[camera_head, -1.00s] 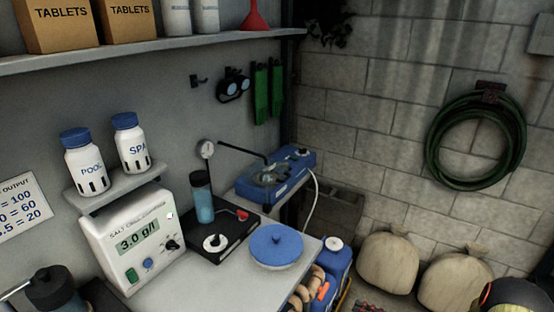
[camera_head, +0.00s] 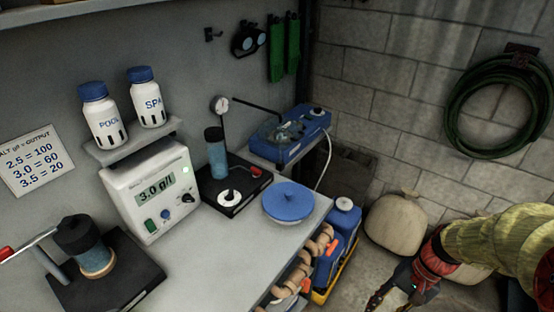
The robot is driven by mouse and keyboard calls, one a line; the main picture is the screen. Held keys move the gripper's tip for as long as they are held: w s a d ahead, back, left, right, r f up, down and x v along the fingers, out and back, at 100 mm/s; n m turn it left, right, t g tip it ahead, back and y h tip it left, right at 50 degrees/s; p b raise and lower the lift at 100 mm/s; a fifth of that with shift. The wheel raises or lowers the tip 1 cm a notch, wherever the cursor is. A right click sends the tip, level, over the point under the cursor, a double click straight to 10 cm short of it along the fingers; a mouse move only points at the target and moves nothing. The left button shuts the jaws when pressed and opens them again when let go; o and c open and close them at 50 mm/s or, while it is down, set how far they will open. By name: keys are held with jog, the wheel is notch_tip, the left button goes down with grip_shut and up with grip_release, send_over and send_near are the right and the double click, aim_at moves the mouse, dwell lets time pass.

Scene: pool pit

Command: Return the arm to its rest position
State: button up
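My arm comes in from the right edge, with a yellow-green sleeve and a red wrist. My gripper (camera_head: 378,300) is dark and hangs low at the bottom right, over the floor to the right of the bench. Its fingers are small, dark and partly cut by the bottom edge, so their opening is unclear. I see nothing held in the visible part.
The bench (camera_head: 215,245) holds a salt meter (camera_head: 150,205) reading 3.0 g/l, a blue round lid (camera_head: 288,203) and a black stand (camera_head: 105,285). Blue containers (camera_head: 335,245) stand beside the bench. A pale sack (camera_head: 396,222) sits behind my gripper.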

jog(key=s+a+r+n+t+h, duration=0.1)
jog(key=a+r+n+t+h, duration=0.1)
jog(key=r, duration=0.9)
jog(key=s+a+r+n+t+h, duration=0.1)
jog(key=a+r+n+t, duration=0.3)
jog(key=r, duration=0.6)
jog(key=shift+s+a+r+n+t+h+p, duration=0.4)
jog(key=shift+a+t+h, duration=0.1)
jog(key=shift+a+h, duration=0.25)
